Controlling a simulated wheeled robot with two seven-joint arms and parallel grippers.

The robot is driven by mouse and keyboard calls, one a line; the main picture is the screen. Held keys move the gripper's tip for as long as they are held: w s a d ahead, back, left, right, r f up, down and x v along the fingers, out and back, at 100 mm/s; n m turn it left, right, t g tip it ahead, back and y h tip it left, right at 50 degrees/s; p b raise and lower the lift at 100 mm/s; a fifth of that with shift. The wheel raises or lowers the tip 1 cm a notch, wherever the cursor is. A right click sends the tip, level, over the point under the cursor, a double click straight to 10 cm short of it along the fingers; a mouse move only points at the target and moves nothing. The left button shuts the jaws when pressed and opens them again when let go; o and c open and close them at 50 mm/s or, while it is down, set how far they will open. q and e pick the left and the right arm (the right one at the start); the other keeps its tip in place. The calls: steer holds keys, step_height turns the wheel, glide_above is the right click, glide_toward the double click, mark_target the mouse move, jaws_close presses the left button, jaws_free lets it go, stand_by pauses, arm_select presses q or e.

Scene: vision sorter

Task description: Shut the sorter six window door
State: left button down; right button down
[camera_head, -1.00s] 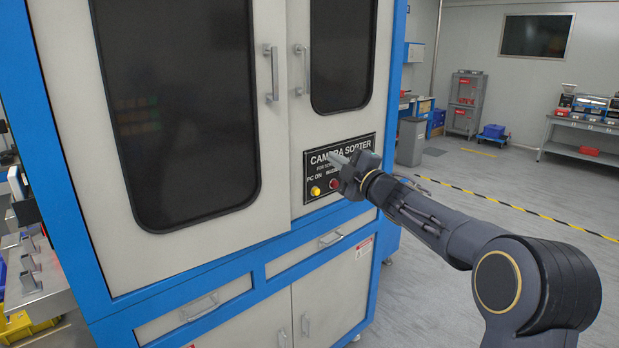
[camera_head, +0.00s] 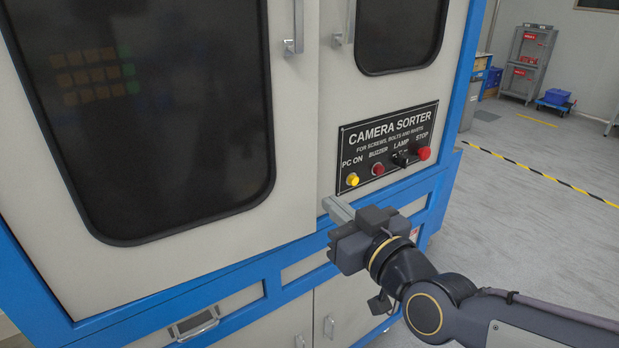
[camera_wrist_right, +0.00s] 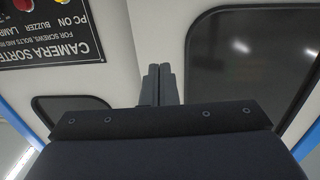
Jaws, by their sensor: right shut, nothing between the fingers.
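The sorter's large window door (camera_head: 295,160) is pale with a dark rounded window (camera_head: 150,130) and a metal bar handle (camera_head: 294,30) on its right side. It stands at or close to the cabinet face; I cannot tell whether a small gap remains at its edge. My right gripper (camera_head: 338,208) is shut and empty, with its fingertips near the door's lower right corner, below the button panel; contact is unclear. In the right wrist view the two fingers (camera_wrist_right: 158,72) are together in front of the pale front, between the two dark windows. My left gripper is not in view.
The CAMERA SORTER panel (camera_head: 388,147) with a yellow button, a red stop button and other controls is just above my right gripper. A smaller window (camera_head: 400,35) is above it. Drawers and lower doors are below. The floor (camera_head: 540,210) at right is clear.

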mark_target(297, 172)
arm_select(q)
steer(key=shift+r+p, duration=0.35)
steer(key=shift+p, duration=0.05)
arm_select(e)
steer(key=x, duration=1)
